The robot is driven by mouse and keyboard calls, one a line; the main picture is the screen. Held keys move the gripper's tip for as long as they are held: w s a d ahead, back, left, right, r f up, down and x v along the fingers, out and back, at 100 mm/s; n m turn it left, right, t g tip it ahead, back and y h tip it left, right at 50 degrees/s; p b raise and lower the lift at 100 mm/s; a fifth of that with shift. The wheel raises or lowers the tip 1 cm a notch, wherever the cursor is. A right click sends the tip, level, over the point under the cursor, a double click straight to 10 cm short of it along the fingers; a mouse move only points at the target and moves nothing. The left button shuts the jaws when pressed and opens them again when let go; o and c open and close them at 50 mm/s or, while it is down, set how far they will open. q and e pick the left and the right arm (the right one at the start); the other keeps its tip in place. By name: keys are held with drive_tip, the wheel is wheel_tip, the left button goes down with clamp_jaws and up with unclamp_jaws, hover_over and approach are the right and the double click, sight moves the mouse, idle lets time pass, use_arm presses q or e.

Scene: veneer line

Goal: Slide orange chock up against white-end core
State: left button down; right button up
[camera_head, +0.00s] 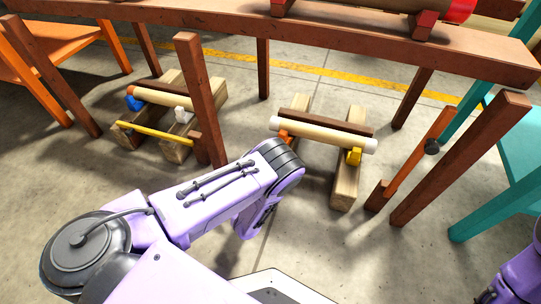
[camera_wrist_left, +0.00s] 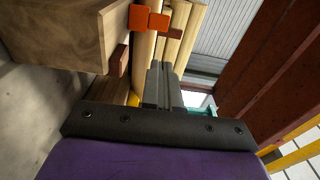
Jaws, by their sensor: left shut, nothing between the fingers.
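The white-end core (camera_head: 325,135) is a tan roll with white ends, lying across two wooden beams in the head view. The orange chock (camera_head: 286,137) shows by its left end, partly hidden by my left arm. In the left wrist view an orange block (camera_wrist_left: 149,19), probably this chock, sits against tan rolls beside a wooden beam (camera_wrist_left: 60,35). My left gripper (camera_wrist_left: 163,75) is shut and empty, its fingers pointing toward the rolls near the block; contact cannot be told. My left arm hides this gripper in the head view. My right gripper is out of view.
A yellow chock (camera_head: 354,156) sits at the core's right end. Another stand at left holds a tan core (camera_head: 165,97) with blue (camera_head: 134,103) and white (camera_head: 180,114) chocks. A brown rack rail (camera_head: 330,37) and posts (camera_head: 200,95) stand around. Floor between the stands is clear.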

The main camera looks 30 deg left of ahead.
use_arm(q)
drive_tip(key=b, duration=0.4)
approach(285, 139)
drive_tip(key=shift+w+a+f, duration=0.1)
drive_tip(key=shift+w+f, duration=0.05)
drive_tip(key=shift+f, duration=0.05)
drive_tip(key=w, duration=0.2)
drive_tip(key=w+b, duration=0.1)
drive_tip(key=shift+w+a, duration=0.2)
drive_tip(key=shift+a, duration=0.05)
drive_tip(key=shift+w+a+b, duration=0.1)
drive_tip(key=shift+w+b, duration=0.5)
drive_tip(key=shift+w, duration=0.4)
drive_tip(key=shift+w+r, duration=0.25)
drive_tip(key=shift+w, duration=0.3)
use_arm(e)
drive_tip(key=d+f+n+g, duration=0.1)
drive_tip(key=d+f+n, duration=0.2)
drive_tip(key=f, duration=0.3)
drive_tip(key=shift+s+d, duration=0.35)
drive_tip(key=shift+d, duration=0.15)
